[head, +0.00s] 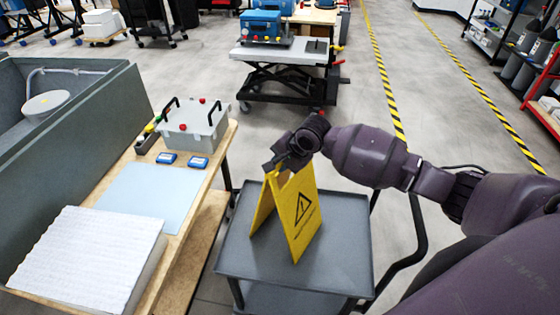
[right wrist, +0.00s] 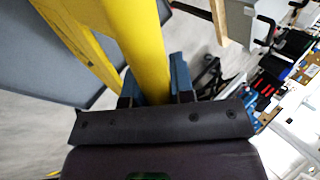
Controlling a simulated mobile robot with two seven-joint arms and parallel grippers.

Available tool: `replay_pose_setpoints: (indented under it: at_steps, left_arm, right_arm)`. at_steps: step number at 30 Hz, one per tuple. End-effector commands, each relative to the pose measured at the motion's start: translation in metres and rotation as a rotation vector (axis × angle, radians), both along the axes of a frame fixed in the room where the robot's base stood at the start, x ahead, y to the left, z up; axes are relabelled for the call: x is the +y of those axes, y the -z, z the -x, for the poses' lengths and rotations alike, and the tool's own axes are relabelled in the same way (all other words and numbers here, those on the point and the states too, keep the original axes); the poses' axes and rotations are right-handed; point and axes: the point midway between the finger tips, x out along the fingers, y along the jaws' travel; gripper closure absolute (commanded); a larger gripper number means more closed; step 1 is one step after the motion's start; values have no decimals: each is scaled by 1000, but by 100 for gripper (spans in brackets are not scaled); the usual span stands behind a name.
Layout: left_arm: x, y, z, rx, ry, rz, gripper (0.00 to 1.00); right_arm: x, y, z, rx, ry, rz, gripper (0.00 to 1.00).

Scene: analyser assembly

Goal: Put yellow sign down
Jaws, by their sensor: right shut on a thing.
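The yellow sign (head: 303,215) is a folding A-frame board with a black warning triangle. It is upright with its two panels spread, at the grey cart's top (head: 343,235); I cannot tell whether its lower edges touch the surface. My right gripper (head: 284,166) is at the sign's top edge and shut on it. In the right wrist view the sign (right wrist: 142,45) runs up from between the two fingers (right wrist: 155,88). My left gripper is not in view.
A wooden workbench (head: 180,205) stands left of the cart, with a grey box (head: 195,128), blue devices and a white foam block (head: 88,250). The cart's black handle (head: 418,240) is at right. A lift table (head: 283,52) stands behind, with open floor between.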

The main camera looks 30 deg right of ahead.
Motion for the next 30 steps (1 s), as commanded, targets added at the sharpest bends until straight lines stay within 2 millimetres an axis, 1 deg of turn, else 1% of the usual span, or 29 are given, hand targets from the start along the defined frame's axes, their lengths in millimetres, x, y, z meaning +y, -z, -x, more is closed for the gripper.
replay_pose_setpoints:
  at_steps: [10,11,15,16,24,28,30]
  left_arm:
    - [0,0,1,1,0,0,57]
    - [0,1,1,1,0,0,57]
    - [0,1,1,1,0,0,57]
    - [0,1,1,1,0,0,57]
    - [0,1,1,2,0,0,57]
    - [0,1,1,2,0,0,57]
    - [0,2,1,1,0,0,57]
  right_arm:
    - [0,1,-1,-5,0,-1,100]
    - [0,3,0,-2,0,-1,76]
    - [0,2,0,-2,0,-1,54]
    - [0,2,0,-2,0,-1,52]
    - [0,1,0,-2,0,0,52]
    - [-2,-5,3,-2,1,0,52]
    - [-5,-12,7,-3,1,-1,52]
